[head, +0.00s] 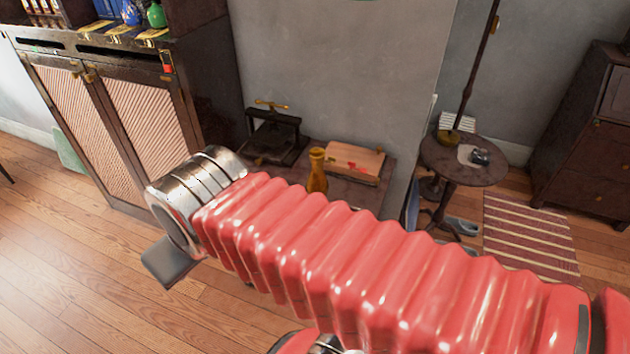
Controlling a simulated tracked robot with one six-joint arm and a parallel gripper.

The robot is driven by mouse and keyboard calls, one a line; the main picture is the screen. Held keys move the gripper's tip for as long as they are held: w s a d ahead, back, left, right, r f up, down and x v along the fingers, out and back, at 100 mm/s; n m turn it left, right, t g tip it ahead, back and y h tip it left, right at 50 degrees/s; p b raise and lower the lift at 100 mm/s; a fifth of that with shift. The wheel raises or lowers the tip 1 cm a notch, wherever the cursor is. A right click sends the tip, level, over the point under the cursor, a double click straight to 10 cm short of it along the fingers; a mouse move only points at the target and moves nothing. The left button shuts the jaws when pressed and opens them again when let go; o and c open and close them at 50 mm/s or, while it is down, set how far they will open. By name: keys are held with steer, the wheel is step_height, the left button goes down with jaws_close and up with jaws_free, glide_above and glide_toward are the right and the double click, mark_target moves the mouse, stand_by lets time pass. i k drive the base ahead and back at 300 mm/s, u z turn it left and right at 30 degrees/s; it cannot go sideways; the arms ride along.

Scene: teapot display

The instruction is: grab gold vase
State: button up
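The gold vase (317,170) is a small, narrow-necked vase standing upright on a low dark table (372,196) against the grey wall. My red ribbed arm crosses the front of the view and hides the lower part of the vase and much of the table front. The arm's metal end lies to the left of the vase. A grey flat piece, perhaps part of my gripper (168,262), shows below that metal end, apart from the vase. The fingers are not clear enough to tell whether they are open or shut.
A dark press-like device (272,137) stands left of the vase, and a wooden box (354,160) lies right of it. A tall cabinet (120,110) stands at left. A round side table (464,161) stands at right near a striped rug (525,235). Wooden floor is clear at lower left.

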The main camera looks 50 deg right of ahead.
mark_target(317, 181)
steer(key=i, duration=0.9)
steer(key=u, duration=0.05)
